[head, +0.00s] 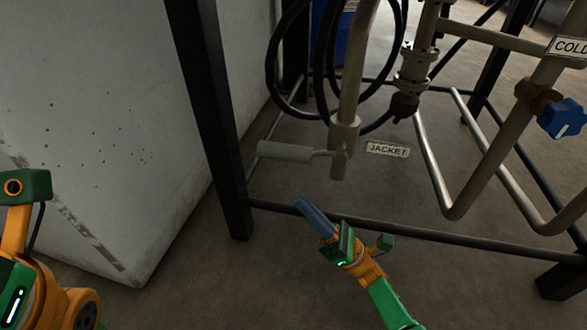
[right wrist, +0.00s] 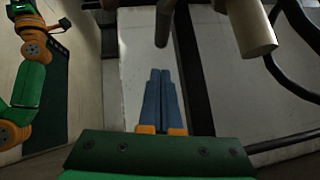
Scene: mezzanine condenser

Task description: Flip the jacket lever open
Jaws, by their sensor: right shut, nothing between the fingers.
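The jacket lever (head: 285,152) is a pale grey, round handle lying nearly level. It sticks out to the left from the lower part of a vertical pipe (head: 345,125), beside the JACKET tag (head: 388,149). My right gripper (head: 303,202) is shut and empty, its blue fingers below the lever and apart from it, pointing up and left. In the right wrist view the fingers (right wrist: 160,75) lie side by side; a rounded bar ahead of them looks like the lever (right wrist: 164,25). My left arm shows at the left edge, but its fingers do not.
A black frame post (head: 212,125) stands left of the lever, with a low rail (head: 430,236) running right. A pale block (head: 110,120) fills the left. Black hoses (head: 270,65) loop behind the pipe. A blue valve handle (head: 563,119) and the COLD tag (head: 570,48) are at right.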

